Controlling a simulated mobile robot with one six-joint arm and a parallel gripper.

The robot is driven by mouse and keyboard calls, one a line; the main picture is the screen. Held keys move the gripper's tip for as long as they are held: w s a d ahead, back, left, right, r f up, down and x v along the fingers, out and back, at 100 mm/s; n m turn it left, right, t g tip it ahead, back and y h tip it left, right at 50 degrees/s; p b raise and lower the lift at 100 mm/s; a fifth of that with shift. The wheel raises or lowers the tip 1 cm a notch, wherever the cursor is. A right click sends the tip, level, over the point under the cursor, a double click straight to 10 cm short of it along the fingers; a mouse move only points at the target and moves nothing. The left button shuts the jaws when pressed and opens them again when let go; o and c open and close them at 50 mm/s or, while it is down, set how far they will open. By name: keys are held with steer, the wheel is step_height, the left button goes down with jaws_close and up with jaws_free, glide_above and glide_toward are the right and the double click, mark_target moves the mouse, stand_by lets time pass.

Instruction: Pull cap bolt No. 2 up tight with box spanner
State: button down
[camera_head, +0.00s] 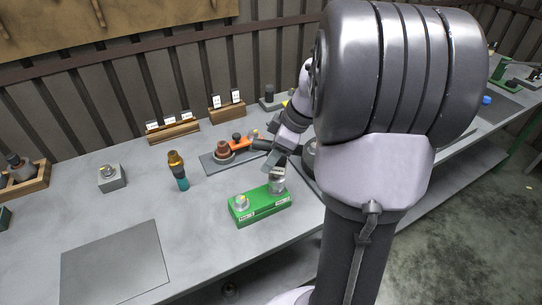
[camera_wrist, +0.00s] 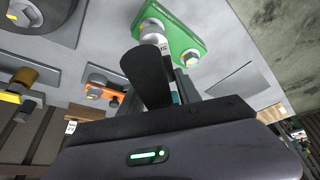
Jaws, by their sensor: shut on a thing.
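The green block (camera_head: 262,207) lies on the bench and bears two bolt places with small white labels, too small to read. A bare silver hex bolt (camera_head: 240,202) stands at its left end; it also shows in the wrist view (camera_wrist: 190,58). A silver cylindrical tool, apparently the box spanner (camera_head: 277,184), stands upright over the right end; its pale barrel shows in the wrist view (camera_wrist: 152,32). My gripper (camera_head: 280,169) is shut on the spanner's upper part from above. The bolt under the spanner is hidden, so its seating cannot be told.
A grey plate (camera_head: 207,165) with a brown-red part and an orange tool lies behind the block. A teal-and-amber screwdriver-like tool (camera_head: 178,170) stands left of it. A grey block with a bolt (camera_head: 111,178) is farther left. A flat dark mat (camera_head: 115,265) is bare.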

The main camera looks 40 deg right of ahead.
steer(key=shift+f+b, duration=1.05)
steer(key=shift+f, duration=0.15)
steer(key=shift+w+d+r+m+t+h, duration=0.1)
steer(key=shift+m+t+h, duration=0.25)
steer(key=shift+m, duration=0.85)
steer(key=m+h, duration=0.1)
steer(key=m, duration=0.1)
steer(key=m+h, duration=0.1)
steer(key=m, duration=0.1)
steer(key=shift+w+d+m, duration=0.1)
steer(key=shift+d+m, duration=0.2)
steer(key=shift+d, duration=0.05)
steer(key=m, duration=0.1)
steer(key=m+h, duration=0.1)
steer(key=m, duration=0.1)
steer(key=shift+d+m+h, duration=0.25)
steer(key=shift+m, duration=0.05)
steer(key=m+h, duration=0.1)
steer(key=m, duration=0.2)
steer(key=shift+d, duration=0.2)
steer(key=shift+s, duration=0.2)
